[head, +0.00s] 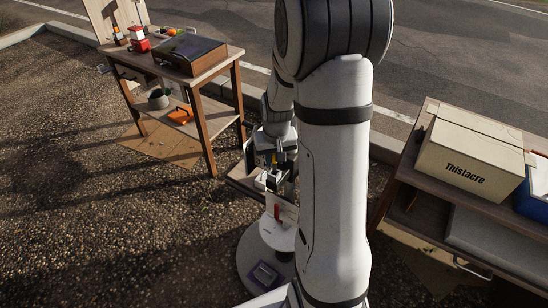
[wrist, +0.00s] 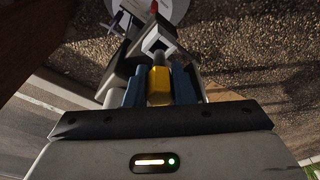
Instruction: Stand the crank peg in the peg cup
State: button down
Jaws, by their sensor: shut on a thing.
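My gripper (wrist: 158,88) is shut on a yellow piece with a grey end, which I take to be the crank peg (wrist: 159,84). The blue fingers press it from both sides. A white square holder with a dark opening, likely the peg cup (wrist: 155,40), lies just beyond the peg's grey end in the wrist view. I cannot tell whether the peg is inside it or only in front. In the head view my gripper (head: 274,160) is low beside my arm, over a small wooden shelf (head: 240,182); the peg is mostly hidden there.
A wooden table (head: 215,69) with a dark case (head: 190,52) stands at the back left. At the right a bench carries a cardboard box (head: 470,152) marked "Thistacre" and a blue bin (head: 535,203). Open gravel lies at the left.

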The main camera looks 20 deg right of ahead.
aim_at(274, 170)
jog(key=shift+f+b, duration=0.2)
jog(key=shift+b, duration=0.1)
dwell(0.4)
jog(key=shift+f+b, duration=0.3)
jog(key=shift+f, duration=0.05)
jog(key=shift+f+b, duration=1)
jog(key=shift+f, duration=0.15)
jog(key=c, duration=1.1)
grip_release()
jog(key=shift+c, duration=0.2)
jog(key=shift+r, duration=0.1)
jog(key=r, duration=0.5)
jog(key=s+r, duration=0.1)
jog(key=r, duration=0.1)
jog(key=shift+s+a+r, duration=0.1)
jog(key=shift+a+r, duration=0.05)
jog(key=shift+r, duration=0.2)
